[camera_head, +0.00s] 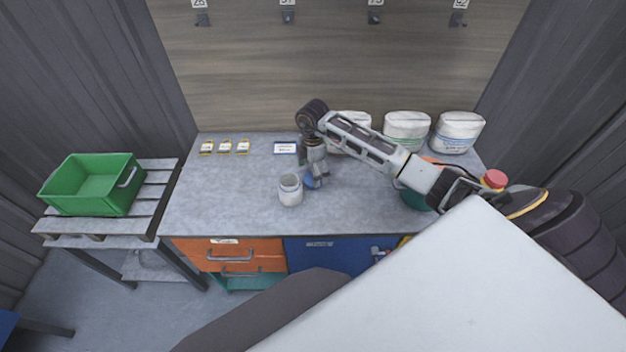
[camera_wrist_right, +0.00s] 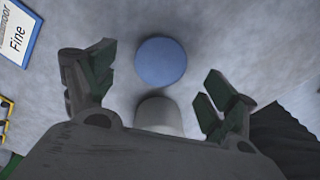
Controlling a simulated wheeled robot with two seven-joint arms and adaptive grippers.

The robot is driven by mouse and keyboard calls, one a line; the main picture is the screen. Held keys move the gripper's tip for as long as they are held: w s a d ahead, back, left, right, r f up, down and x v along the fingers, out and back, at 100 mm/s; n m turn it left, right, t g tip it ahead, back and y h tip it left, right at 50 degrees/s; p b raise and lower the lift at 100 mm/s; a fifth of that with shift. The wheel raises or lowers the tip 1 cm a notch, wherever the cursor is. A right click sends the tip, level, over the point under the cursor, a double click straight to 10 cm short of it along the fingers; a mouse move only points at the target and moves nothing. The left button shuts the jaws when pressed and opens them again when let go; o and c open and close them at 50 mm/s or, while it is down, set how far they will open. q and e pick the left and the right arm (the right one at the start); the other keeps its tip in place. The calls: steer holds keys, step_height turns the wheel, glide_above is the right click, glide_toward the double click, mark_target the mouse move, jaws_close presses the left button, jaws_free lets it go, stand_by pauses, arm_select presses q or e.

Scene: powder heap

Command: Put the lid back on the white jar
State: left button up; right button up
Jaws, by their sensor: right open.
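The white jar (camera_head: 290,191) stands upright on the grey bench with its top uncovered. It shows partly in the right wrist view (camera_wrist_right: 158,116), low between the fingers, its near part hidden by the gripper body. A round blue lid (camera_head: 312,181) is just right of the jar in the head view. In the wrist view the lid (camera_wrist_right: 161,62) is a flat blue disc beyond the jar. My right gripper (camera_head: 314,171) points down close to the lid, its fingers (camera_wrist_right: 150,85) apart with nothing gripped. Whether it touches the lid is unclear. My left gripper is out of view.
White sacks (camera_head: 406,129) stand along the back right. Small yellow-edged cards (camera_head: 225,147) and a blue-edged sign (camera_head: 285,148) lie at the back left. A green crate (camera_head: 72,204) sits on a side table. The bench's left part is clear.

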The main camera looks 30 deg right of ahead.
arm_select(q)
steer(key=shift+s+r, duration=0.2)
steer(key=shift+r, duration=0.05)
arm_select(e)
steer(key=shift+d+f, duration=0.15)
steer(key=shift+f, duration=1.6)
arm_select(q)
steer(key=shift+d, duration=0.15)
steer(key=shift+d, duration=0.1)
arm_select(e)
steer(key=c, duration=0.9)
steer(key=shift+o, duration=0.2)
step_height(320, 180, up, 8)
steer(key=shift+r, duration=0.2)
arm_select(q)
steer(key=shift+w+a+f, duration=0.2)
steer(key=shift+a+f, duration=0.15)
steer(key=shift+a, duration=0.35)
arm_select(e)
steer(key=shift+r, duration=0.85)
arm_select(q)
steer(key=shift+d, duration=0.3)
